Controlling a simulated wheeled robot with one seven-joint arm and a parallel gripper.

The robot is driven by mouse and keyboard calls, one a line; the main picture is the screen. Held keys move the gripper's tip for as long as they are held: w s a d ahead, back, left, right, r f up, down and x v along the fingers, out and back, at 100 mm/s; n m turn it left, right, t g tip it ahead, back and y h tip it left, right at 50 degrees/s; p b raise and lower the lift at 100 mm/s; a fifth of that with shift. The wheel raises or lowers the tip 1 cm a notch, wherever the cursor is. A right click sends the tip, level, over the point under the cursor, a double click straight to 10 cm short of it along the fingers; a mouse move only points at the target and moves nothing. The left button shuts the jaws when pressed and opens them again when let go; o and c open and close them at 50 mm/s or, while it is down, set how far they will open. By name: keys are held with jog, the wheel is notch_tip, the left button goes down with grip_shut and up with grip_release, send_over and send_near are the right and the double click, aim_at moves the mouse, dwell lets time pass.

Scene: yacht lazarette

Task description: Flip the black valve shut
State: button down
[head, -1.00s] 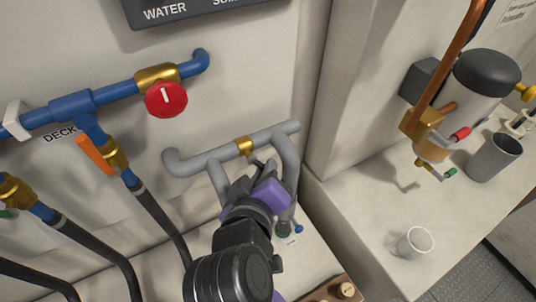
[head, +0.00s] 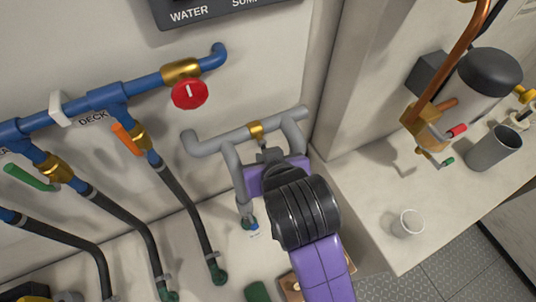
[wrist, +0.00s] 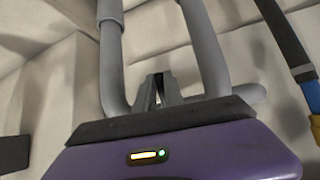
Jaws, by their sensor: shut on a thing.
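The black valve has a brass body (head: 256,131) on the grey crosspipe (head: 226,141) in the middle of the head view. Its black handle is mostly hidden behind my gripper, so I cannot read its angle clearly. My gripper (head: 267,153) is right below the brass body, its purple palm between the two grey down-pipes, and is shut on the handle. In the wrist view, the dark fingers (wrist: 159,84) are close together between the grey pipes; the handle is not clear there.
A red knob (head: 189,94) sits on the blue pipe (head: 140,91) at upper left. Orange (head: 127,139) and green (head: 29,178) valve levers are further left. A counter at right bears a white cup (head: 408,223) and a grey cup (head: 494,149).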

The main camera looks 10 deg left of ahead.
dwell(0.3)
jog(key=c, duration=1.4)
grip_release()
jog(key=shift+c, duration=0.2)
jog(key=shift+s, duration=0.1)
jog(key=v, duration=0.7)
jog(key=shift+d+r+b, duration=0.15)
jog(key=shift+r+b, duration=0.1)
jog(key=shift+b, duration=0.2)
jog(key=shift+s, duration=0.15)
